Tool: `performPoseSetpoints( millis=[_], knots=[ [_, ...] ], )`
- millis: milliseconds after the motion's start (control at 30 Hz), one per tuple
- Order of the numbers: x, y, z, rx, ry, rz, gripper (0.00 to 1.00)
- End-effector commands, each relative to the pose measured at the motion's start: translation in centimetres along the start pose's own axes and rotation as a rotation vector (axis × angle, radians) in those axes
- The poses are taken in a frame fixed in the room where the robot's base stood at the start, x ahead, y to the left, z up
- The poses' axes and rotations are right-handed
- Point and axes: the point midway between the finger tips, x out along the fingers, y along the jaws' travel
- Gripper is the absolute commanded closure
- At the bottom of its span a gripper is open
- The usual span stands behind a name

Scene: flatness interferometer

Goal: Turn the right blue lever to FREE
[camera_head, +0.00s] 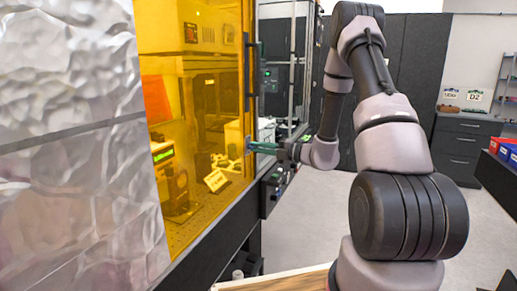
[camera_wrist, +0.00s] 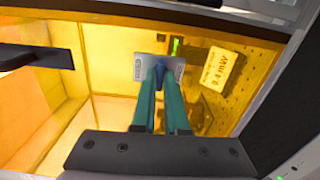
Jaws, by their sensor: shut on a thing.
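My gripper (camera_wrist: 161,72) has long teal fingers, and in the wrist view their tips come close together at a small grey plate (camera_wrist: 149,66) on the amber panel. The plate has small labels at its sides, too small to read. The blue lever is mostly hidden between the fingertips, which are shut on it; I cannot tell which way it points. In the head view my gripper (camera_head: 252,147) reaches left to the edge of the amber enclosure, where a small bluish part (camera_head: 248,143) shows at the fingertips.
The amber panel (camera_head: 200,110) covers the enclosure, with a dark vertical handle (camera_head: 249,75) above the gripper. Behind the panel stand a white sign (camera_wrist: 220,69) and instruments. A crumpled silver sheet (camera_head: 70,150) fills the left. Grey drawers (camera_head: 465,145) stand far right, with open floor before them.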

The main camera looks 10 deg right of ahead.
Motion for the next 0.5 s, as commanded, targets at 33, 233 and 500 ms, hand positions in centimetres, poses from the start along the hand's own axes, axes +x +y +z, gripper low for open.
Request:
performPoseSetpoints(
  millis=[33,233,500],
  knots=[
    [-0.10,-0.04,0.12,0.004,-0.003,-0.001,1.00],
    [-0.11,-0.05,0.13,0.008,-0.004,-0.001,1.00],
    [-0.11,-0.05,0.13,0.007,-0.004,-0.001,0.62]
  ],
)
